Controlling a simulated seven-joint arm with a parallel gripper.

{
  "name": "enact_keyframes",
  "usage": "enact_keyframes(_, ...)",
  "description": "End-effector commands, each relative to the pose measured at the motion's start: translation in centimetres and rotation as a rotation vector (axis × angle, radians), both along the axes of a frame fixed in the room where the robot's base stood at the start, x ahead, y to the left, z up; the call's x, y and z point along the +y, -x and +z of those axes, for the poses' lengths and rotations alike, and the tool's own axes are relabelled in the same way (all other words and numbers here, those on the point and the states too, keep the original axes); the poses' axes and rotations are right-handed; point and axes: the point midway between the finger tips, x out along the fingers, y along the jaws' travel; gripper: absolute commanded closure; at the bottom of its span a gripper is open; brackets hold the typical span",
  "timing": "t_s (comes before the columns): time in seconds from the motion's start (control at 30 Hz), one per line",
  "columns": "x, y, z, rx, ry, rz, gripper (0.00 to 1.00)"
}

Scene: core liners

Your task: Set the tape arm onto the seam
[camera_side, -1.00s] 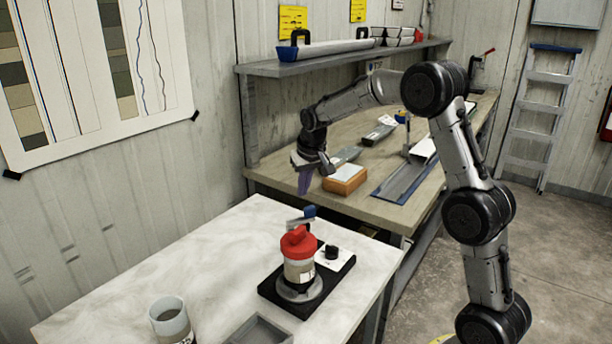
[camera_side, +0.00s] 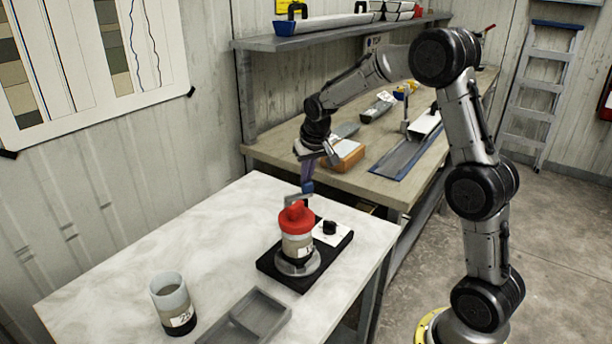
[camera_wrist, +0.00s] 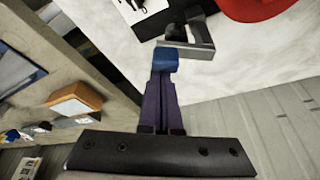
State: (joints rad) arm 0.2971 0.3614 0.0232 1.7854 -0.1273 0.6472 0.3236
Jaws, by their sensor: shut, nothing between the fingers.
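A jar with a red cap (camera_side: 297,219) and a labelled body (camera_side: 297,246) stands upright on a black base (camera_side: 267,262). The grey tape arm (camera_side: 297,199) with a blue end (camera_side: 307,187) sticks up behind the cap. My gripper (camera_side: 307,178) points down right at the blue end, its purple fingers together. In the wrist view my gripper's fingers (camera_wrist: 161,84) meet or overlap the blue end (camera_wrist: 166,60), and the grey arm (camera_wrist: 188,52) extends beyond it. I cannot tell whether they touch. The seam is not clearly visible.
A pale cup (camera_side: 169,284) and a grey tray (camera_side: 232,322) are nearer on the white table (camera_side: 110,265). An orange block (camera_side: 346,154) lies on the bench behind.

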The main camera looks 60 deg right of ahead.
Motion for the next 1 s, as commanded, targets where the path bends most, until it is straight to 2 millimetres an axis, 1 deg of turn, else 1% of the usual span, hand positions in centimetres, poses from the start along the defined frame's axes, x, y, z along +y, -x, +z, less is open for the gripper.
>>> enact_keyframes(0.57, 0.3, 0.7, 0.0, 0.001, 0.000, -0.118, 1.00)
enact_keyframes(0.77, 0.7, 1.4, 0.0, 0.002, 0.000, -0.236, 1.00)
enact_keyframes(1.0, 1.5, 2.5, 0.0, 0.002, 0.002, -0.458, 1.00)
